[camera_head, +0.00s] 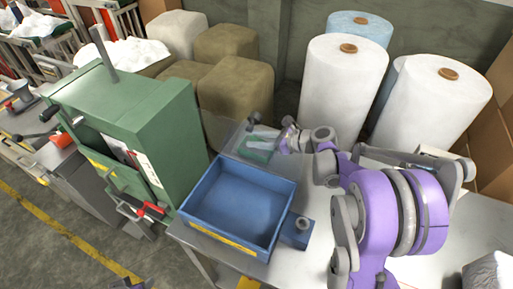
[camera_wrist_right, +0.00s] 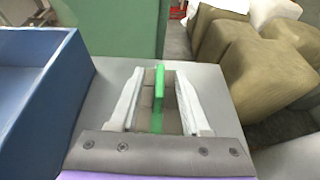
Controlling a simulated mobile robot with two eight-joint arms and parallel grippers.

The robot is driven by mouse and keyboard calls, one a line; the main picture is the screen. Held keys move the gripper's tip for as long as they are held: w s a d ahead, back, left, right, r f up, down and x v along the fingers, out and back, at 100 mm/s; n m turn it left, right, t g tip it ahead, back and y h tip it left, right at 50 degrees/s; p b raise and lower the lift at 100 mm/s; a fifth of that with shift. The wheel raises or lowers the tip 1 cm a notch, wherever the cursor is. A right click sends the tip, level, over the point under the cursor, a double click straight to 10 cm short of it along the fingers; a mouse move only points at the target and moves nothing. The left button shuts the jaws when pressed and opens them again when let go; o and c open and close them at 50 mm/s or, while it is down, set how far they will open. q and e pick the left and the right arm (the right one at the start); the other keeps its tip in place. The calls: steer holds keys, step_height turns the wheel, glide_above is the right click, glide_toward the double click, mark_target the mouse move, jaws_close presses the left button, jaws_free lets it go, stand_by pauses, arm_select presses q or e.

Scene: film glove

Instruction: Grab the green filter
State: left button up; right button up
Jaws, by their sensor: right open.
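The green filter (camera_wrist_right: 159,88) is a thin bright green piece in the right wrist view. It shows between the two pale fingers of my right gripper (camera_wrist_right: 158,78), with a visible gap on each side. In the head view the filter (camera_head: 256,156) appears as a dark green patch on the grey table, behind the blue tray. My right gripper (camera_head: 262,140) is over it there, open, and partly covers it. No grip on the filter shows.
The blue tray (camera_head: 188,205) is empty and stands in front of the filter on the table. A green machine (camera_head: 150,120) stands to the left. White rolls (camera_head: 341,85) and brown bales (camera_head: 235,90) stand behind. Bare table shows around the filter in the right wrist view.

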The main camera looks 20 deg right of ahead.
steer(key=shift+w+a+f, duration=0.15)
steer(key=shift+w+a, duration=0.05)
jaws_close()
stand_by(0.5)
